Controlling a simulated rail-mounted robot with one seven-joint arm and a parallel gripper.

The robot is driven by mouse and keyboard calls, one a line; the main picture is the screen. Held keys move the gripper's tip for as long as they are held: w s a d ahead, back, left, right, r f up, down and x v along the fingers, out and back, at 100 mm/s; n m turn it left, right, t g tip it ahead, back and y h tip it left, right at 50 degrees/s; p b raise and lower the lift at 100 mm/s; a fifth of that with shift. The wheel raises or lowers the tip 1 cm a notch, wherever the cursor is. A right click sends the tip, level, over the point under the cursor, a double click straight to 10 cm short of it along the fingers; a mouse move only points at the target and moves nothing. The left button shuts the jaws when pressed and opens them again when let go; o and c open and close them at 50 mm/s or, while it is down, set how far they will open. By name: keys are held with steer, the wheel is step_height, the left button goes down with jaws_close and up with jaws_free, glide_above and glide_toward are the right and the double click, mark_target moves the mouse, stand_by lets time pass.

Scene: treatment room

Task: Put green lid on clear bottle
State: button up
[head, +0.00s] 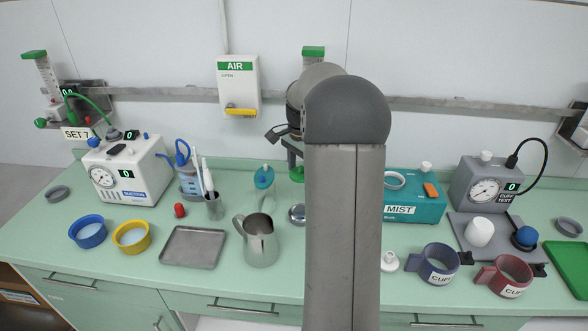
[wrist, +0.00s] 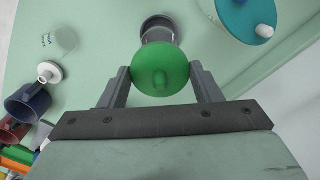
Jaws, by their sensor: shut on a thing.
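My gripper (wrist: 161,78) is shut on the green lid (wrist: 161,62), a round disc with a small raised knob, gripped at its sides by both fingers. The lid is held above the counter, partly covering a grey metal cup (wrist: 158,22) in the wrist view. A clear, see-through round vessel with faint markings, which looks like the clear bottle (wrist: 68,38), stands apart from the lid, at upper left in the wrist view. In the head view my arm hides the gripper, the lid and this vessel.
A white knobbed piece (head: 389,262) and mugs (head: 432,262) stand right of my arm. A teal-lidded bottle (head: 264,178), a metal jug (head: 259,240) and a tray (head: 193,247) stand to its left. The teal MIST box (head: 415,209) is behind.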

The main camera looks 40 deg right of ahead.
steer(key=shift+s+d+f+b, duration=0.1)
steer(key=shift+d+f+b, duration=0.05)
steer(key=shift+f+b, duration=1.35)
steer(key=shift+f, duration=0.4)
steer(key=shift+f+b, duration=0.7)
steer(key=shift+f, duration=0.8)
stand_by(1.4)
steer(key=o, duration=1)
steer(key=shift+r+p, duration=2.65)
steer(key=shift+r, duration=0.9)
